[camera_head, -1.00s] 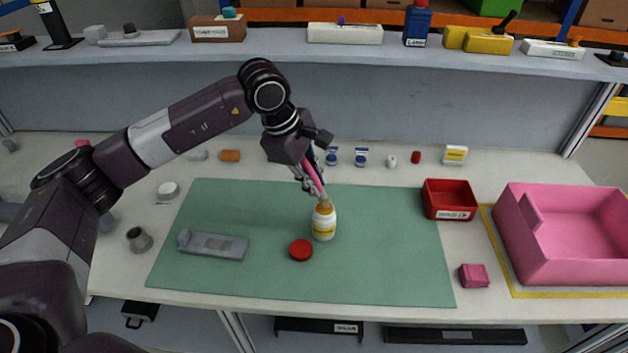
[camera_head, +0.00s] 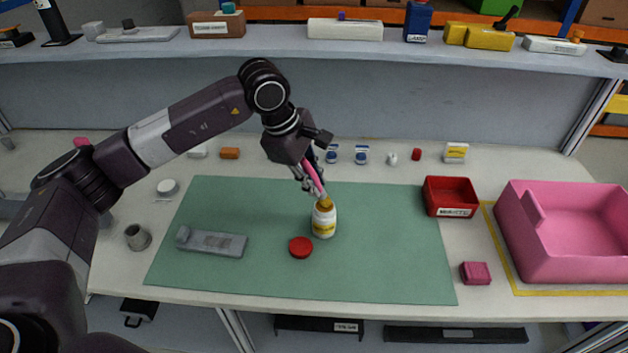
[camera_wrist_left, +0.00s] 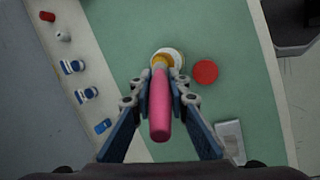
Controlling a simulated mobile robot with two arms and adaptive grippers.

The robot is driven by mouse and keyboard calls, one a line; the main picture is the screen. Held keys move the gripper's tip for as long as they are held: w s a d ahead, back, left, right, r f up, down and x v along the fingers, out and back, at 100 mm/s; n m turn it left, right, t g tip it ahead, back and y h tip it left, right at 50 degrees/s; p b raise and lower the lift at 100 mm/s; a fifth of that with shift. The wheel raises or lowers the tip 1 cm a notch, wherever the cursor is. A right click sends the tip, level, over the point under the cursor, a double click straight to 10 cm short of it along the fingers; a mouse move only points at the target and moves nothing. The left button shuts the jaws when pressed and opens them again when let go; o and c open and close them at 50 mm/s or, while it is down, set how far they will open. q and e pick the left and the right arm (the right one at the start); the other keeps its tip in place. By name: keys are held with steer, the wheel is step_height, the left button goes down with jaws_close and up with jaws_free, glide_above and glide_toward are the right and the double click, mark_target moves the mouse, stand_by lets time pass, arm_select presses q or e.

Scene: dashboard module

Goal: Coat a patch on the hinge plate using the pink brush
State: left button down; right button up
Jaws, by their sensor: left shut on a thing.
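My left gripper (camera_head: 314,182) is shut on the pink brush (camera_head: 316,179), whose handle also shows between the fingers in the left wrist view (camera_wrist_left: 160,106). The brush points down at the open mouth of a white bottle (camera_head: 324,222) with a yellow label and orange neck. The brush tip is hidden at or in the bottle mouth; I cannot tell how deep. A red cap (camera_head: 301,247) lies on the mat left of the bottle. The grey hinge plate (camera_head: 212,242) lies flat on the left of the mat. My right gripper is not in view.
The green mat (camera_head: 390,260) is mostly clear. A red bin (camera_head: 450,197), a small pink block (camera_head: 475,273) and a large pink crate (camera_head: 522,262) stand at the right. Small items line the bench behind the mat. A grey cup (camera_head: 138,238) stands left.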

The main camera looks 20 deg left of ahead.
arm_select(q)
steer(key=shift+f+b, duration=0.1)
steer(key=shift+b, duration=0.25)
stand_by(1.0)
steer(key=shift+s, duration=0.1)
stand_by(0.4)
steer(key=shift+r+p, duration=0.55)
steer(key=shift+r, duration=0.4)
steer(key=shift+r+p, duration=1.15)
steer(key=shift+r, duration=1.5)
steer(key=s+f+m+g, duration=0.2)
steer(key=s+m, duration=0.6)
steer(key=s, duration=0.1)
steer(key=s+f+m+g, duration=0.3)
steer(key=s+m, duration=0.5)
steer(key=s, duration=0.2)
steer(key=shift+s, duration=0.2)
